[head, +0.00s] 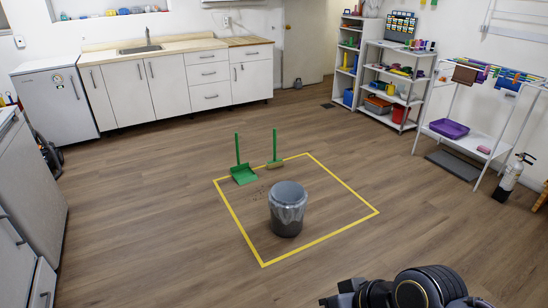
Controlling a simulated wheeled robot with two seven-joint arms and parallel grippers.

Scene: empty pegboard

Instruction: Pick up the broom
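The broom (275,146) stands upright on the wood floor in the head view, with a thin green handle and a tan brush head at the bottom. It is near the back edge of a yellow taped square (335,177). A green dustpan (243,174) with an upright green handle stands just left of it. Part of my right arm shows at the bottom right; its dark end (343,297) is cut by the frame edge, and I cannot make out the fingers. It is well apart from the broom. My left gripper is not in view.
A grey metal bin (288,210) stands inside the square, in front of the broom. Small dark debris (256,193) lies left of it. Counters (165,85) line the back. Shelves (397,85), a rack (470,140) and a fire extinguisher (511,178) stand right. The floor around the square is clear.

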